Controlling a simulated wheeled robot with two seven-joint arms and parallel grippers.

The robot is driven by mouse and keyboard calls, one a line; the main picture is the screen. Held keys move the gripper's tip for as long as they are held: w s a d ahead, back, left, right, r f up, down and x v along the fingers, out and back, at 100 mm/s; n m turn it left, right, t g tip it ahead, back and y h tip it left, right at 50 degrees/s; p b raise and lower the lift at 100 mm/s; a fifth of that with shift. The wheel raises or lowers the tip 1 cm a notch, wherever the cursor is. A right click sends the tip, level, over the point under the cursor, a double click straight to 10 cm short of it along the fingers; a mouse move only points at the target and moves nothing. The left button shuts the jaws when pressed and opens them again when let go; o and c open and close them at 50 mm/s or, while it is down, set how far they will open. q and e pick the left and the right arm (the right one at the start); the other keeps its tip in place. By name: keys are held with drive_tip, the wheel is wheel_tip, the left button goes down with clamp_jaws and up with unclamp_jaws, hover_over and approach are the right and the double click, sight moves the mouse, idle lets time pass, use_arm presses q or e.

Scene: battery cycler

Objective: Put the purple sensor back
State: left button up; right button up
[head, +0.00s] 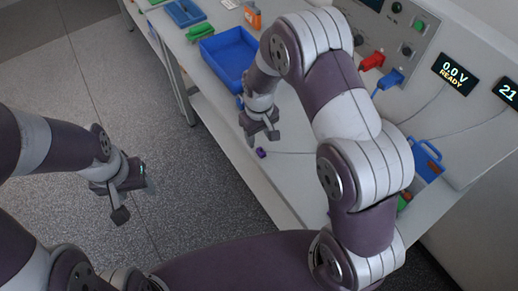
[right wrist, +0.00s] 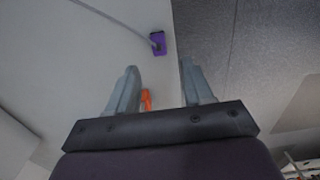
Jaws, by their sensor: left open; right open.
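The purple sensor (head: 261,152) lies on the white bench top near its front edge, with a thin cable running from it. In the right wrist view the purple sensor (right wrist: 157,43) shows beyond the fingertips, near the bench edge, its grey cable leading off to the upper left. My right gripper (head: 262,138) is open and empty, just above and beside the sensor in the head view, apart from it. It also shows in the right wrist view (right wrist: 158,85). My left gripper (head: 133,200) is open and empty over the floor, away from the bench. The sensor's holder cannot be made out.
A blue tray (head: 232,58) stands on the bench behind my right gripper. Red (head: 373,61) and blue (head: 389,79) plugs sit at the grey panel. An orange bottle (head: 252,15) stands farther back.

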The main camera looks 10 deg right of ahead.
sight(260, 149)
wheel_tip(260, 149, down, 5)
drive_tip(key=shift+s+f+p, duration=0.1)
drive_tip(key=shift+s+p, duration=0.05)
drive_tip(key=shift+p, duration=0.75)
drive_tip(key=shift+f, duration=0.2)
drive_tip(key=shift+d, duration=0.1)
clamp_jaws()
drive_tip(key=shift+r, duration=0.1)
